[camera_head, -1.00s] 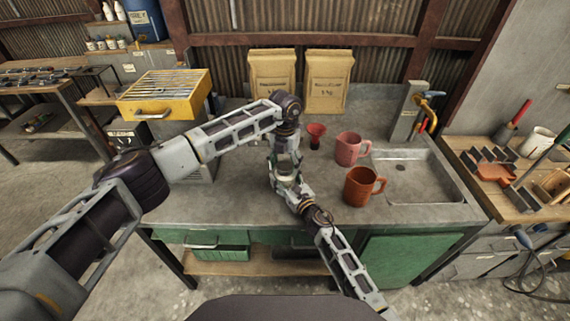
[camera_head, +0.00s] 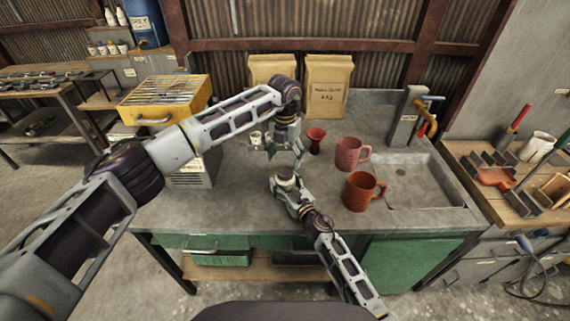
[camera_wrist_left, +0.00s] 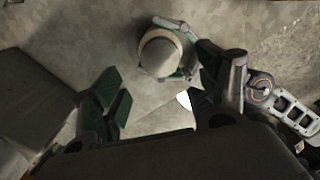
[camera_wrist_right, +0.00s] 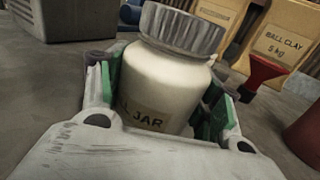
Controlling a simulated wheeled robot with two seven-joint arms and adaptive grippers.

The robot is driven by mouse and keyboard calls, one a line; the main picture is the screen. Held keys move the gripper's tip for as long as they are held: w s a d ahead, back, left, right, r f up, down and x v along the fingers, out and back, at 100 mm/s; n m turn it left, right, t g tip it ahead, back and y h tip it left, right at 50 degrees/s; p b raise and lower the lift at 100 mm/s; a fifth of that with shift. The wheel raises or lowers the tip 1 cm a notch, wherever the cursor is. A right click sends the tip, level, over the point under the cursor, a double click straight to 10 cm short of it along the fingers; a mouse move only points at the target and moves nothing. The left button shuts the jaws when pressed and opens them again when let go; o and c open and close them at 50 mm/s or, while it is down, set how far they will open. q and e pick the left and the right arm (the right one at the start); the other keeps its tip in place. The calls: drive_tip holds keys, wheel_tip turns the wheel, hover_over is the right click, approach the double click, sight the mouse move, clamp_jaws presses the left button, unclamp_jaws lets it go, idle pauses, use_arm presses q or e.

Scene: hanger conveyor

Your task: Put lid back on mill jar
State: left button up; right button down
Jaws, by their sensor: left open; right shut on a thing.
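The mill jar (camera_wrist_right: 160,90) is a cream, labelled jar, upright with a grey ribbed lid (camera_wrist_right: 185,30) on its top. The lid looks level and seated on the mouth. My right gripper (camera_head: 287,186) is shut around the jar's body; in the right wrist view green finger pads press on both sides. My left gripper (camera_head: 284,153) is open and empty, above and behind the jar, clear of it. In the left wrist view the round lid (camera_wrist_left: 160,52) shows from above, beyond the spread green-padded fingers. The jar's base is hidden.
A red funnel-shaped cup (camera_head: 315,140), a pink mug (camera_head: 348,154) and an orange mug (camera_head: 359,194) stand right of the jar. A small white cup (camera_head: 256,139) is behind left. Paper clay bags (camera_head: 328,88) stand at the back. The front left worktop (camera_head: 195,212) is clear.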

use_arm(q)
wheel_tip(320, 180, up, 6)
idle(0.4)
drive_tip(key=shift+r, duration=0.1)
use_arm(e)
drive_tip(key=shift+c, duration=1.2)
unclamp_jaws()
drive_tip(key=shift+s+d, duration=0.1)
drive_tip(key=shift+s, duration=0.05)
drive_tip(key=shift+v, duration=5.8)
use_arm(q)
drive_tip(key=shift+s, duration=0.1)
use_arm(e)
drive_tip(key=shift+s, duration=0.15)
